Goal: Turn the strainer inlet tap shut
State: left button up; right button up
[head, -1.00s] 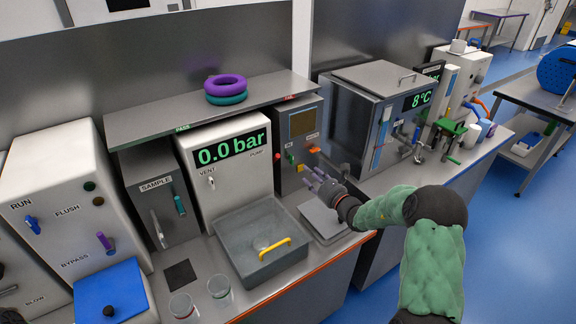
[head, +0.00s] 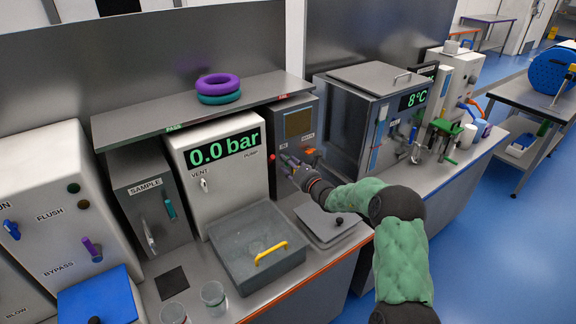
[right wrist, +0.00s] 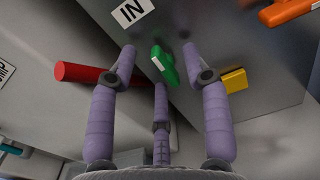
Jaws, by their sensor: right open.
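The inlet tap is a green lever (right wrist: 162,62) below the IN label (right wrist: 132,12) on a dark grey cabinet (head: 285,112). In the head view my fingers largely cover it. My right gripper (head: 288,161) is at the cabinet's front. In the right wrist view my right gripper (right wrist: 158,58) has its purple fingers spread open, with the green lever between and just beyond the tips. Whether any finger touches it I cannot tell. My left gripper is out of view.
An orange tap (right wrist: 288,10) is right of the green one, with a yellow block (right wrist: 234,80) below. A red cylinder (right wrist: 82,73) sticks out on the left.

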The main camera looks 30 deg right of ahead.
jog(key=shift+w, duration=0.3)
grip_shut()
jog(key=m+p, duration=0.4)
jog(key=m, duration=0.2)
jog(key=m+p, duration=0.3)
jog(key=m, duration=0.2)
jog(key=m+p, duration=0.4)
jog(key=m, duration=0.2)
jog(key=shift+d+m+p, duration=0.3)
jog(key=shift+d, duration=0.05)
dwell(0.5)
